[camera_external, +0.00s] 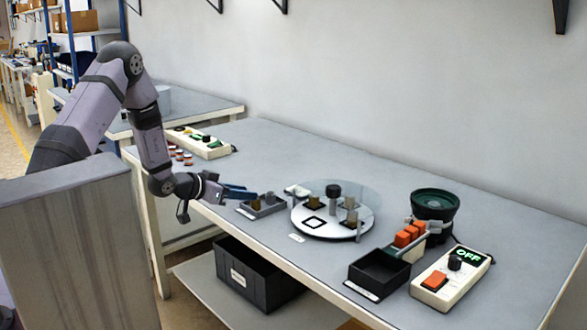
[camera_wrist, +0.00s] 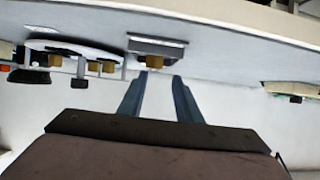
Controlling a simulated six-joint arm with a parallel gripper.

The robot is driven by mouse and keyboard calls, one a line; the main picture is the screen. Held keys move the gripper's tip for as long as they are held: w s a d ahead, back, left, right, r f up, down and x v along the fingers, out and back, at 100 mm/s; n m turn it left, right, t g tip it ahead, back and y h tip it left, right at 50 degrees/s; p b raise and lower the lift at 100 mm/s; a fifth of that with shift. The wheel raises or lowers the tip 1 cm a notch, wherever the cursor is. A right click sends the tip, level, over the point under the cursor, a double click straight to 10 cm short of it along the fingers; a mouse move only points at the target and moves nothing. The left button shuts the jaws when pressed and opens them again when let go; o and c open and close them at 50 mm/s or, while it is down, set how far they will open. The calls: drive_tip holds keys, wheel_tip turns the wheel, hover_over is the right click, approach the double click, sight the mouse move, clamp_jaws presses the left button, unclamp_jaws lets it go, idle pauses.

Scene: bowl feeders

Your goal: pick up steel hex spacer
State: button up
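My gripper (camera_external: 242,191) reaches in from the left in the external view, its blue fingers roughly level beside a small grey tray (camera_external: 246,213). In the wrist view the fingers of my gripper (camera_wrist: 161,77) stand apart with nothing between them. The tray (camera_wrist: 170,42) is just beyond the tips there, with a brass-coloured piece (camera_wrist: 155,61) at its edge. Small grey pieces (camera_external: 270,198) sit in the tray in the external view; one may be the steel hex spacer, but they are too small to tell. The exact gap between fingers and tray is unclear.
Right of the tray is a round turntable (camera_external: 304,222) with brownish pieces on dark pads and a dark-topped post (camera_external: 333,191). Further right are a black bin (camera_external: 379,275), orange blocks (camera_external: 407,236), a dark green bowl (camera_external: 435,206) and an OFF control box (camera_external: 451,277). The table front is mostly clear.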

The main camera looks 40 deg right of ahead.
sight(270, 194)
drive_tip(key=shift+s+d, duration=0.25)
drive_tip(key=shift+s, duration=0.25)
drive_tip(key=shift+p+x, duration=0.3)
drive_tip(key=shift+x, duration=0.7)
drive_tip(key=shift+r+p+x, duration=0.15)
drive_tip(key=shift+p+x, duration=0.3)
drive_tip(key=shift+x, duration=0.45)
drive_tip(key=shift+r+p+x, duration=0.15)
drive_tip(key=shift+p+x, duration=0.25)
drive_tip(key=shift+x, duration=1.45)
drive_tip(key=shift+s, duration=0.15)
clamp_jaws()
